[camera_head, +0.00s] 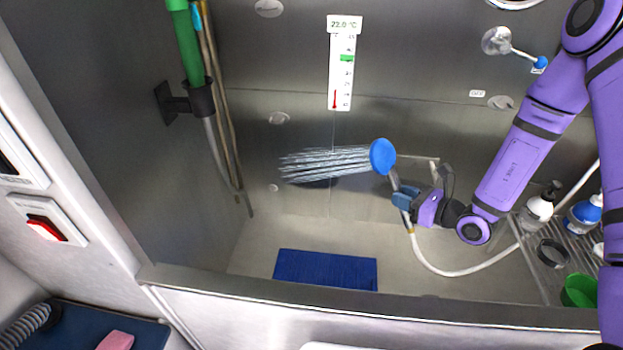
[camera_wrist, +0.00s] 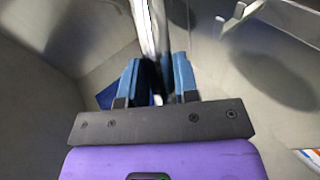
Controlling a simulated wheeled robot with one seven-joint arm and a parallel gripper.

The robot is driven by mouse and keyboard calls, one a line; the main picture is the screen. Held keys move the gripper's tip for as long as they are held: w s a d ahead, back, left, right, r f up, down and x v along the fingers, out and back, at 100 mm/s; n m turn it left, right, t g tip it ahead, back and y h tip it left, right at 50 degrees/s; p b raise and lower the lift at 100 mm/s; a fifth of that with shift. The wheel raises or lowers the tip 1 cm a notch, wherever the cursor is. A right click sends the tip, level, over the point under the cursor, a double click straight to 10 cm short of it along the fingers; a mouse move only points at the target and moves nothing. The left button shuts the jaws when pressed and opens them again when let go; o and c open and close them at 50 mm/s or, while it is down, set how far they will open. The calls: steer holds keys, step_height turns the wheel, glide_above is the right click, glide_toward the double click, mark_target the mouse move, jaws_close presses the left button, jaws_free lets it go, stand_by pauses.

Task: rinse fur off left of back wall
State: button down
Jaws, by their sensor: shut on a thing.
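My gripper (camera_head: 405,196) is inside the tub, shut on the handle of a shower head (camera_head: 382,157) with a round blue face. The head points left and sprays several jets of water (camera_head: 325,163) toward the left part of the back wall (camera_head: 300,130). In the wrist view, the blue fingers (camera_wrist: 158,80) close around the pale handle (camera_wrist: 150,25). A white hose (camera_head: 450,271) hangs from the handle and curves to the right. I cannot make out any fur on the wall; a few pale round patches (camera_head: 278,118) show there.
A blue mat (camera_head: 325,270) lies on the tub floor. A thermometer strip (camera_head: 342,70) hangs on the back wall. A rack at the right holds bottles (camera_head: 538,207) and a green cup (camera_head: 578,290). A green tube (camera_head: 187,45) stands in a left-wall holder.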

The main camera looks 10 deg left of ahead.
stand_by(0.4)
steer(key=shift+a, duration=0.5)
steer(key=shift+d, duration=0.1)
steer(key=shift+d, duration=0.5)
